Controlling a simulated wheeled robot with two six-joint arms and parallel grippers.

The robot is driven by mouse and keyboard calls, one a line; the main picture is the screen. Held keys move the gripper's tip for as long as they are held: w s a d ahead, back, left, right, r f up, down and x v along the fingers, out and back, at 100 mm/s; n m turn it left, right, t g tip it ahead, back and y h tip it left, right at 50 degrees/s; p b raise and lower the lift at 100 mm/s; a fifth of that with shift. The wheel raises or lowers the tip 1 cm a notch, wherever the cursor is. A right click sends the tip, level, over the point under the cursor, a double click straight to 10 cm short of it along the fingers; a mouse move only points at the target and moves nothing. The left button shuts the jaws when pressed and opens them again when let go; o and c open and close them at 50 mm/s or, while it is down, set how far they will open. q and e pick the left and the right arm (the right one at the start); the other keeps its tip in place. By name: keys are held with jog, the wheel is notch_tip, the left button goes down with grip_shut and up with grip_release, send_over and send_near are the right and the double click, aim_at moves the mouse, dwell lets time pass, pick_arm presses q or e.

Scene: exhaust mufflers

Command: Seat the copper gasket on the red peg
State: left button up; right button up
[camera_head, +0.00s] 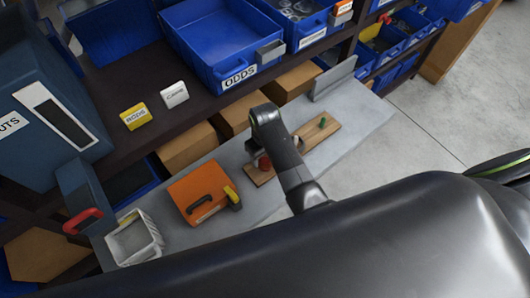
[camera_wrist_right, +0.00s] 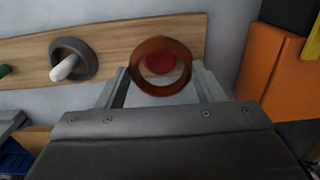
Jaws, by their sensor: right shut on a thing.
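The copper gasket (camera_wrist_right: 137,66) is a reddish-brown ring between the two fingers of my right gripper (camera_wrist_right: 160,72), which is shut on it. The red peg (camera_wrist_right: 162,63) shows through the gasket's opening in the right wrist view; I cannot tell whether its tip is inside the ring. The peg stands on a wooden board (camera_head: 318,140), and the red peg (camera_head: 264,163) also shows in the head view beside my right arm. There my arm hides the gasket and fingertips. My left gripper is not in view.
The board also bears a pale peg (camera_wrist_right: 66,68) with a dark grey ring around it, and a green peg (camera_head: 323,122). An orange case (camera_head: 195,190) and a white basket (camera_head: 132,240) stand to the left. Blue bins (camera_head: 215,45) fill the shelf behind.

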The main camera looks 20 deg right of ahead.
aim_at(265, 161)
jog(key=shift+r, duration=0.1)
jog(key=shift+p, duration=0.5)
dwell(0.6)
jog(key=shift+p, duration=0.4)
dwell(0.6)
jog(key=shift+p, duration=0.45)
jog(key=shift+f+b, duration=1.4)
jog(key=shift+f, duration=1)
jog(key=o, duration=1.1)
jog(key=shift+c, duration=0.2)
